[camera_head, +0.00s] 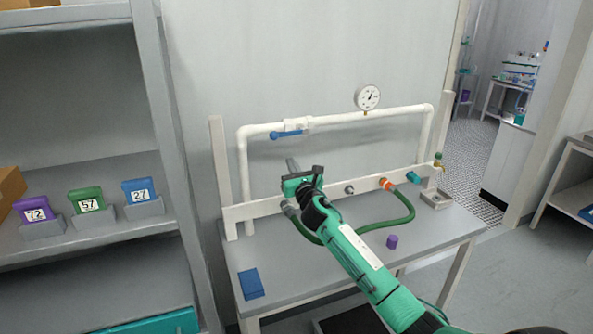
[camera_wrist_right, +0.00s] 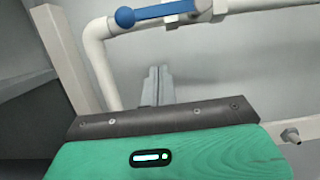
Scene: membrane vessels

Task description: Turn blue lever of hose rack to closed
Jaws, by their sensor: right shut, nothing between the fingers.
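The blue lever (camera_head: 287,134) sits on a white valve on the upper pipe of the hose rack (camera_head: 375,116). It lies roughly along the pipe, its rounded end toward the left. In the right wrist view the blue lever (camera_wrist_right: 152,12) crosses the top of the picture, beyond the fingertips. My right gripper (camera_head: 291,163) is below the lever and apart from it. Its fingers are together and empty, and they also show in the right wrist view (camera_wrist_right: 157,76). My left gripper is not in view.
A green hose (camera_head: 385,225) hangs along the rack's lower board. A round gauge (camera_head: 367,97) stands on the upper pipe. A blue box (camera_head: 251,284) and a purple cylinder (camera_head: 392,241) are on the table (camera_head: 440,235). A shelf unit (camera_head: 160,130) stands at the left.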

